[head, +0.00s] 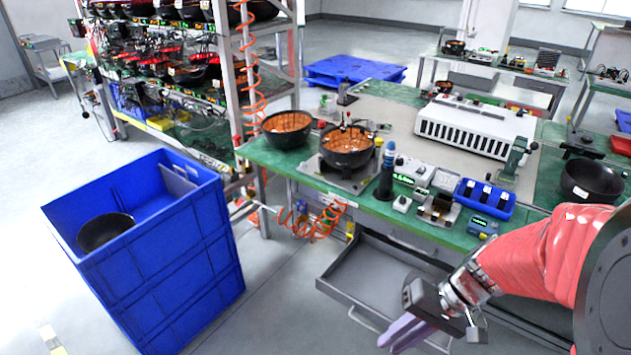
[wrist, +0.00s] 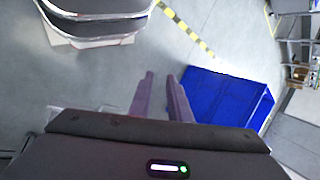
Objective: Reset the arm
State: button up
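My arm (head: 545,250) reaches in from the right edge of the head view. My gripper (head: 393,338) hangs low, in front of the workbench and beside the open drawer. In the wrist view, the two purple fingers of my gripper (wrist: 160,76) stand a little apart, with a narrow gap and nothing between them. The floor shows beyond the fingertips, and a blue crate (wrist: 225,97) shows to their right.
The open grey drawer (head: 345,290) juts out below the green workbench (head: 262,155). A tall blue crate (head: 185,265) with a black bowl (head: 104,232) inside stands at left. A loaded rack (head: 228,75) is behind it. Floor between crate and drawer is clear.

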notch_tip(320, 180, up, 17)
jog(key=s+n+t+h, duration=0.2)
jog(key=s+t+h, duration=0.1)
jog(key=t+h, duration=0.3)
jog(key=shift+a+f, duration=0.15)
